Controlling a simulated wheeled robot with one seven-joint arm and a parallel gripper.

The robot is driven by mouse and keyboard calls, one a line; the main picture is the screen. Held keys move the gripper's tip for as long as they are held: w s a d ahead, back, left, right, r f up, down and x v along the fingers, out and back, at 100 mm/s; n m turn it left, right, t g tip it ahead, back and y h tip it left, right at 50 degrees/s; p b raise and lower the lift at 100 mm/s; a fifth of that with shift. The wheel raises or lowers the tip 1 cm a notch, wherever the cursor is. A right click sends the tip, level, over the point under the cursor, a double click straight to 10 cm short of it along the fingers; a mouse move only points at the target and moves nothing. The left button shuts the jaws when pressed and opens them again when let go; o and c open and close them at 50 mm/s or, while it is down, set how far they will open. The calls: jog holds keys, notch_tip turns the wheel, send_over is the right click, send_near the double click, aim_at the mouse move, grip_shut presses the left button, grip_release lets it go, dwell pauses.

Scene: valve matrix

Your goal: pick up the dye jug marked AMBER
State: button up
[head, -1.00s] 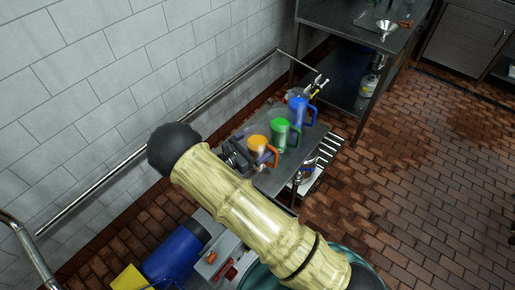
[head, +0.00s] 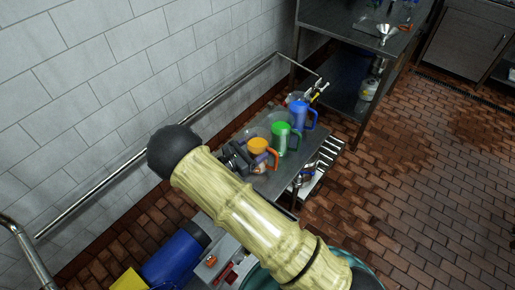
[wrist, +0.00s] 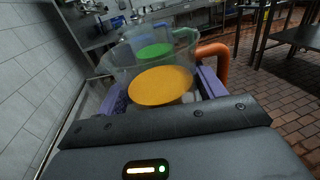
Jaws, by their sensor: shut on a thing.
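The amber jug, a clear jug with orange dye and an orange handle (head: 274,160), is at the near end of the row in the head view. In the wrist view its orange dye (wrist: 160,86) fills the middle, with its handle (wrist: 213,52) to the right. My gripper (head: 250,160) is shut on this jug, with purple finger pads on either side of it. The jug looks upright. Its base is hidden, so I cannot tell whether it touches the table. Any label is too small to read.
A green jug (head: 281,138) and a blue jug (head: 299,115) stand just beyond on the dark table (head: 263,188). A wall rail (head: 190,118) runs along the left. A steel shelf unit (head: 352,32) stands behind. Open brick floor (head: 410,170) lies to the right.

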notch_tip(320, 180, up, 8)
jog(key=shift+r+b, duration=0.25)
jog(key=shift+b, duration=0.75)
jog(key=shift+r, duration=0.65)
